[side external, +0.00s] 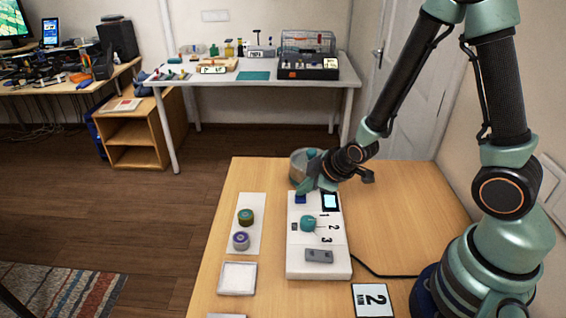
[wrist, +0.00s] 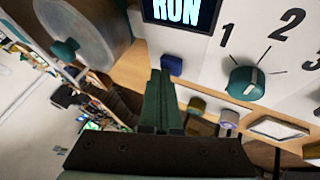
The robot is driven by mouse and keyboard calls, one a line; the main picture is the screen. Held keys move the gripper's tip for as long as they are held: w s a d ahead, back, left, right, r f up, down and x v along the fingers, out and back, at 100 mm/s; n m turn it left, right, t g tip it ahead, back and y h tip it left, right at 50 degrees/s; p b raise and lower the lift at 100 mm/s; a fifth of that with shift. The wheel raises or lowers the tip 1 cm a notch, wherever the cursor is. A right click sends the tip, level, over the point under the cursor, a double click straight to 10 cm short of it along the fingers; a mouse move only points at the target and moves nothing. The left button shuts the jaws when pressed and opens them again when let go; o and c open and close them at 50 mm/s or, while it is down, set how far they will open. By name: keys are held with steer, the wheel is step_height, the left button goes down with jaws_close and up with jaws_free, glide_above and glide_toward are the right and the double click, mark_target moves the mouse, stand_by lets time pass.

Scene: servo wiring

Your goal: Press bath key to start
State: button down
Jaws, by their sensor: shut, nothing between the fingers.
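The white control panel (side external: 318,262) lies on the wooden table. Its blue key (side external: 300,199) is at the far left end of the panel, and it also shows in the wrist view (wrist: 172,65). The display (wrist: 180,12) beside the key reads RUN. A teal dial (side external: 308,223) sits by the numbers 1, 2 and 3; it is also in the wrist view (wrist: 245,83). My gripper (side external: 304,189) is shut and empty, with its fingertips at the blue key. I cannot tell whether they touch it. The round metal bath (side external: 298,166) stands just behind the panel.
A white tray (side external: 247,205) with two round capped pieces lies left of the panel, with a white square dish (side external: 238,275) in front of it. A card (side external: 373,300) reading 2 RUN lies at the front. A black cable leaves the panel's right side.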

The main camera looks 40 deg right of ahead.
steer(key=shift+r, duration=0.75)
steer(key=shift+r, duration=0.1)
steer(key=shift+r, duration=2.4)
step_height(320, 180, up, 8)
steer(key=m, duration=0.4)
glide_above(304, 198)
steer(key=s, duration=0.3)
steer(key=s+r+m+g, duration=0.1)
steer(key=s+r+m, duration=0.3)
steer(key=s+r, duration=0.2)
steer(key=shift+s+d+r+g, duration=0.15)
steer(key=shift+s+d+g, duration=0.25)
steer(key=shift+s, duration=0.35)
